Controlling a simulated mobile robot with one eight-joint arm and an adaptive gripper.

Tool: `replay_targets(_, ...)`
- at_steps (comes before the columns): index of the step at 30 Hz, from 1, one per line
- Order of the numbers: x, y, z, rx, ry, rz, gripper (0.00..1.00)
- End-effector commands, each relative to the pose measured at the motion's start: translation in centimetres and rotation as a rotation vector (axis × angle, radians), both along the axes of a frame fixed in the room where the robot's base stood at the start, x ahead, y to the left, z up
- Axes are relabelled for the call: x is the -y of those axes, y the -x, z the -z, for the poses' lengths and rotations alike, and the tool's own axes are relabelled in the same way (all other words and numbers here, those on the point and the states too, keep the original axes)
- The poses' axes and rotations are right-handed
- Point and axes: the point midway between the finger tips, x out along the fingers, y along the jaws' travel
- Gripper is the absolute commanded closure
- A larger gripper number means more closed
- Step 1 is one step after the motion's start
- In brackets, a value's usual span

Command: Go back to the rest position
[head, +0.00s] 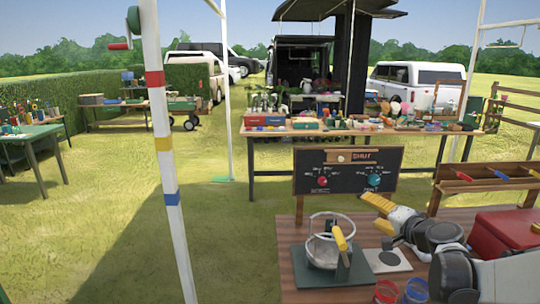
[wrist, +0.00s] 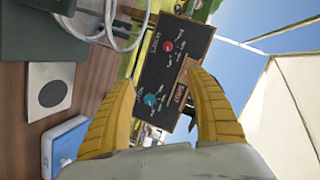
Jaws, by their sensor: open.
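My gripper (head: 372,212) is above the wooden table (head: 300,210) at the lower right of the head view. Its yellow fingers point up and left, toward the black sign board. In the wrist view, the two yellow fingers (wrist: 160,80) are spread apart with nothing between them. Beyond them is the black board (wrist: 172,65) with a red and a teal dial, seen turned sideways. The board also shows in the head view (head: 347,186), upright, with a small "SHUT" plate. My gripper touches nothing that I can make out.
A wire-framed bowl (head: 322,252) with a yellow handle stands on a dark base left of my gripper. A grey plate (head: 395,261) with a dark disc lies beside it. A red box (head: 500,232) and red and blue rings (head: 388,291) are nearby. A banded pole (head: 160,120) stands left.

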Motion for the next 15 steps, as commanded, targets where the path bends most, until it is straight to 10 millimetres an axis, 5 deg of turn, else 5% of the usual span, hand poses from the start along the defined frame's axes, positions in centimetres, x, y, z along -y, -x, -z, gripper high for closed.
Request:
replay_targets(6,-8.5,8.9,-1.2,-0.157,0.267,-0.171,0.35)
replay_targets(15,-12.9,24.0,1.6,-0.362,0.672,-0.354,0.35)
